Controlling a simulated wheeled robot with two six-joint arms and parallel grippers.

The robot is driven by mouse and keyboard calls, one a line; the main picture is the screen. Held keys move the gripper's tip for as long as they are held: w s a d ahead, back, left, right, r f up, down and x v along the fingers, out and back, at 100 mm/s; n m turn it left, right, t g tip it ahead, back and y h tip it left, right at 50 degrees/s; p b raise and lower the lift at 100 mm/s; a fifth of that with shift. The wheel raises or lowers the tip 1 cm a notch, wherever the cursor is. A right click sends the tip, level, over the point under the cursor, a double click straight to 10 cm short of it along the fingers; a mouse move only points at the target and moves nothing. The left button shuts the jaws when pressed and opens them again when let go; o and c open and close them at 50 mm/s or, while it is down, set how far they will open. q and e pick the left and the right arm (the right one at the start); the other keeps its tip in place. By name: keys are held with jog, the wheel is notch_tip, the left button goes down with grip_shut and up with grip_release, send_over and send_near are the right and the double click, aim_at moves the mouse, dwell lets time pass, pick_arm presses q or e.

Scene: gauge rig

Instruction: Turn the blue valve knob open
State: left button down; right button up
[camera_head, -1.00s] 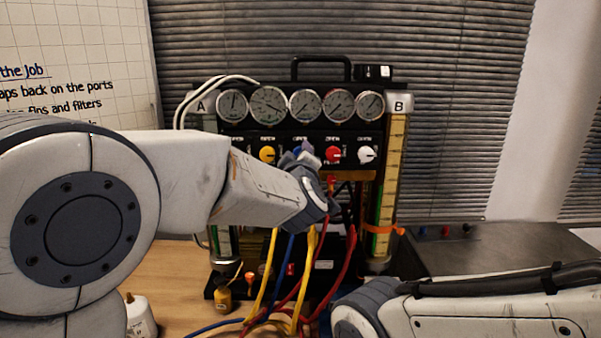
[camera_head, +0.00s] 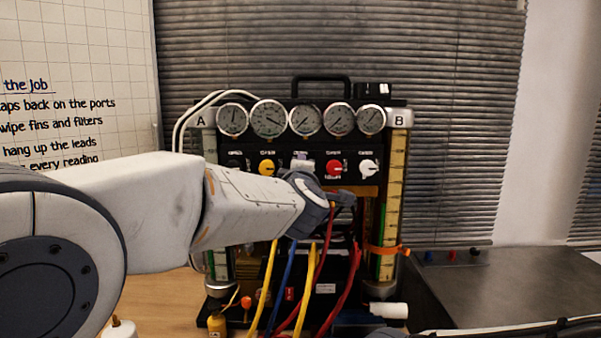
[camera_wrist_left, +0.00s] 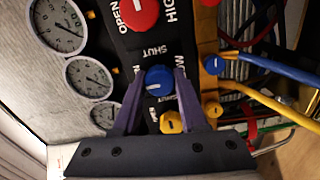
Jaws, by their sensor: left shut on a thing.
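The blue valve knob (camera_wrist_left: 158,79) sits on the rig's black panel between a red knob (camera_wrist_left: 138,13) and a yellow knob (camera_wrist_left: 171,122) in the left wrist view. My left gripper (camera_wrist_left: 158,84) has its two purple-grey fingers on either side of the blue knob, shut on it. A short white mark shows on the knob's face toward the gripper's palm. In the head view my left arm (camera_head: 255,208) reaches to the panel and the blue knob is hidden.
Gauges (camera_head: 305,118) line the panel above the knobs, with a yellow knob (camera_head: 266,167) and red knob (camera_head: 333,168) close beside the blue one's place. Yellow, blue and red hoses (camera_head: 350,285) hang below.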

pick_arm(q)
jog(key=shift+a, duration=0.1)
jog(key=shift+c, duration=2.2)
grip_release()
jog(key=s+b, duration=0.1)
jog(key=s, duration=0.9)
jog(key=shift+s, duration=0.2)
